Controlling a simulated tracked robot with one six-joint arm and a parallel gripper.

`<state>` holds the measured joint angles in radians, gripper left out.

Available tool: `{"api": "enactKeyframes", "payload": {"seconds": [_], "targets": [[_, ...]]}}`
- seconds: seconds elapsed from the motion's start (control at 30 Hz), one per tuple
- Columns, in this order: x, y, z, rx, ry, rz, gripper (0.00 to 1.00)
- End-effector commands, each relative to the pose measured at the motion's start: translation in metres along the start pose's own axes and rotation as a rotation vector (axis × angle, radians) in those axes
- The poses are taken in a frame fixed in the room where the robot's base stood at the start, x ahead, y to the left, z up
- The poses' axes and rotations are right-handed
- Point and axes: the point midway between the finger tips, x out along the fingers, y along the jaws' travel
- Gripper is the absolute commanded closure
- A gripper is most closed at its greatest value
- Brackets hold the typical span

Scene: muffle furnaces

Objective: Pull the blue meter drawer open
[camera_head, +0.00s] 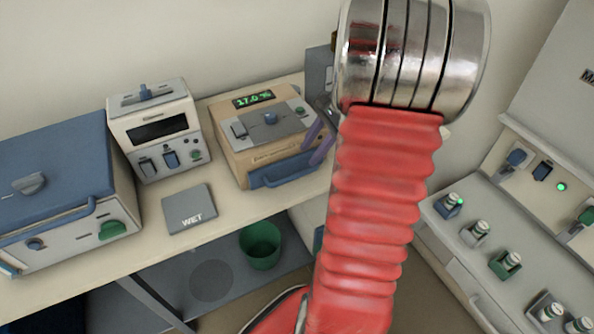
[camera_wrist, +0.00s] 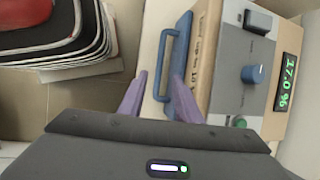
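The meter (camera_head: 262,145) is a beige box with a grey top, a blue knob and a green display reading 17.0. Its blue drawer (camera_head: 287,169) is low on the front and looks flush with the body. In the wrist view the blue drawer handle (camera_wrist: 164,58) is a bar along the drawer front. My gripper (camera_head: 320,139) is at the right end of the drawer, its purple fingers apart. In the wrist view my gripper (camera_wrist: 159,76) has one finger on each side of the handle's lower end. I cannot tell whether they touch it.
A grey WET plate (camera_head: 189,208) lies on the bench left of the meter. A white instrument (camera_head: 155,130) and a blue-topped box (camera_head: 60,190) stand further left. A green bin (camera_head: 260,246) is below the bench. A sloped panel with several small jars is at right.

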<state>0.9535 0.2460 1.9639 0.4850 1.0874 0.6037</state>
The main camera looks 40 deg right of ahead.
Motion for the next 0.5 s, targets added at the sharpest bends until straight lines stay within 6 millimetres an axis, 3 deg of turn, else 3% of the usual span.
{"api": "enactKeyframes", "payload": {"seconds": [0.5], "targets": [[0.079, 0.001, 0.001, -0.001, -0.002, 0.003, 0.69]]}}
